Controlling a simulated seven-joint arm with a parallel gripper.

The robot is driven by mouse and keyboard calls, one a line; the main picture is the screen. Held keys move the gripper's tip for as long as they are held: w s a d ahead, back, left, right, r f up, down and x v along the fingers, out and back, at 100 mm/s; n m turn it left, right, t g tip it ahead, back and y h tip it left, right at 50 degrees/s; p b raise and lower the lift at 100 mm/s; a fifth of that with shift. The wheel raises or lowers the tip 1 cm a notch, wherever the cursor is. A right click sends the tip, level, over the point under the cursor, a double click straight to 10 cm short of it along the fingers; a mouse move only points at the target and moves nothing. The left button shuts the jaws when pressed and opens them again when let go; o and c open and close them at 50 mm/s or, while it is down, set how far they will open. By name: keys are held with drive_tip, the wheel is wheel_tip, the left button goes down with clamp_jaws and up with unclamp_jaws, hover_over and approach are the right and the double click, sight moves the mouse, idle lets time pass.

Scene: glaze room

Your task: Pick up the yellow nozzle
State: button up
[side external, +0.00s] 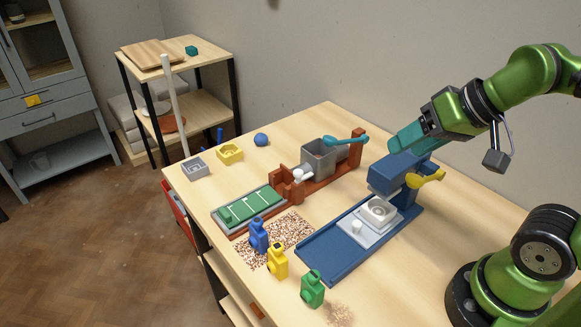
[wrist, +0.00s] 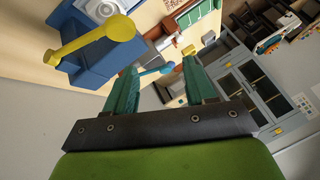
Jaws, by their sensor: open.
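A yellow bottle-shaped piece (side external: 278,262), which looks like the yellow nozzle, stands upright near the table's front edge in the side view. It stands between a similar blue piece (side external: 259,237) and a green one (side external: 312,290). I cannot make it out in the wrist view. My gripper (side external: 398,142) is raised above the back right of the table, behind the blue press and well apart from the yellow piece. In the wrist view its teal fingers (wrist: 160,68) are spread with nothing held between them.
A blue press (side external: 335,243) with a yellow lever (side external: 427,178) stands between my gripper and the yellow piece; the lever also shows in the wrist view (wrist: 95,40). A grey bin (side external: 319,158), teal lever (side external: 346,139) and green board (side external: 250,206) lie farther left. Speckled patches mark the front.

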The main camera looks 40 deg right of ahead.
drive_tip(key=w+a+f+n+g, duration=0.25)
drive_tip(key=w+a+g, duration=0.2)
drive_tip(key=a, duration=0.55)
drive_tip(key=g+h, duration=0.2)
drive_tip(key=g, duration=0.1)
hover_over(277, 246)
drive_tip(key=shift+n, duration=0.25)
wheel_tip(277, 246, down, 16)
drive_tip(key=shift+f, duration=0.25)
drive_tip(key=shift+c, duration=0.5)
clamp_jaws()
